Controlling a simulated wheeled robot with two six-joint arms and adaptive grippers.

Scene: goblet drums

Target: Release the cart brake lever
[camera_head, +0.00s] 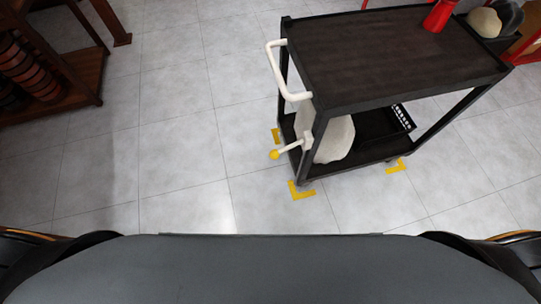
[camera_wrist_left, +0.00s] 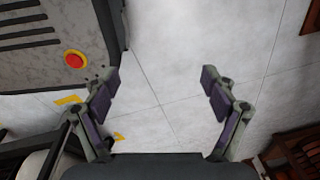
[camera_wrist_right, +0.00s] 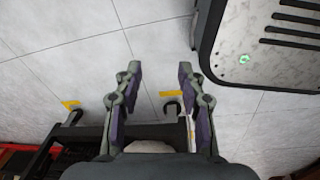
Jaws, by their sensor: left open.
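The cart (camera_head: 400,55) is a dark two-shelf trolley standing right of centre in the head view, with a white push handle (camera_head: 290,97) on its left end. The brake lever (camera_head: 290,149) is a short pale bar with a yellow knob, sticking out to the left from the cart's near-left post, low down. Neither gripper shows in the head view. My left gripper (camera_wrist_left: 160,76) has its fingers wide apart, with only floor between them. My right gripper (camera_wrist_right: 160,68) also has its fingers apart and empty. Nothing touches the lever.
Yellow corner marks (camera_head: 302,191) lie on the tiled floor around the cart. A red object (camera_head: 440,14) stands on the top shelf, and a black basket (camera_head: 402,118) and a pale sack (camera_head: 335,140) sit below. A wooden rack (camera_head: 85,75) stands at far left. Floor between is clear.

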